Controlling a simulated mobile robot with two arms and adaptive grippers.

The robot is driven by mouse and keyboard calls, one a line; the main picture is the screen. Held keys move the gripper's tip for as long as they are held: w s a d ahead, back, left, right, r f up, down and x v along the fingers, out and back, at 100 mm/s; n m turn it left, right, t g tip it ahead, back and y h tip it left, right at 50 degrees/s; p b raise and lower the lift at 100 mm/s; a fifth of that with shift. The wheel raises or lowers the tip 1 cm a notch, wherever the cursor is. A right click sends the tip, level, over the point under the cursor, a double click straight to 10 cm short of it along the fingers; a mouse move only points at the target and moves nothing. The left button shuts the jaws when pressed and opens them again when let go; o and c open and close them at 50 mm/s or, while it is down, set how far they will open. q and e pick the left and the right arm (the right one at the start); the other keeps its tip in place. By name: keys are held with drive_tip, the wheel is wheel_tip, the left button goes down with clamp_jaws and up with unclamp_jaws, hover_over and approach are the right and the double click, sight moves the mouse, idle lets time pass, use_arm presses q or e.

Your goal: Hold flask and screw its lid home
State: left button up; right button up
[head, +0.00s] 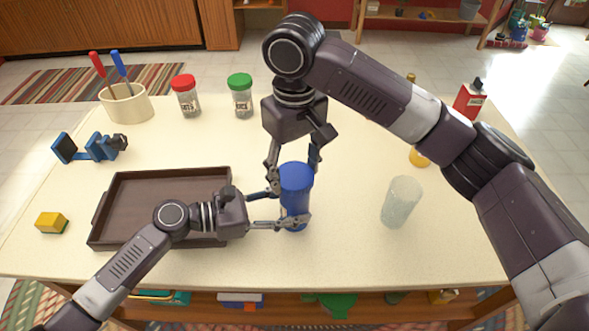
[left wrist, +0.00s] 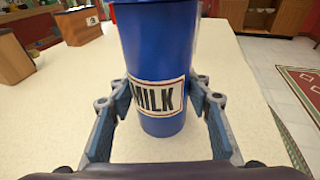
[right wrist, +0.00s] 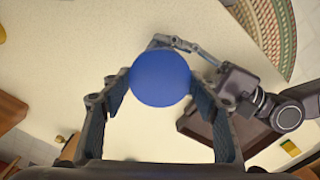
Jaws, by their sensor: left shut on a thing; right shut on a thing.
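The blue flask (head: 295,205) stands upright on the cream table, right of the tray. Its label reads MILK in the left wrist view (left wrist: 158,60). My left gripper (head: 280,208) is shut around the flask's body from the left; its fingers also show on both sides of the flask in the left wrist view (left wrist: 160,88). The round blue lid (right wrist: 160,78) is seen from above in the right wrist view. My right gripper (head: 294,165) points down from above and is shut on the lid. Whether a gap lies under the lid cannot be told.
A dark brown tray (head: 130,195) lies left of the flask, partly under my left arm. A clear glass (head: 401,202) stands to the right. Red-lidded (head: 186,96) and green-lidded (head: 240,95) jars stand behind. A yellow block (head: 51,222) and a blue clamp-like tool (head: 95,147) lie at left.

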drive_tip(key=m, duration=0.8)
drive_tip(key=o, duration=0.9)
drive_tip(key=n, duration=1.2)
drive_tip(key=shift+n, duration=0.4)
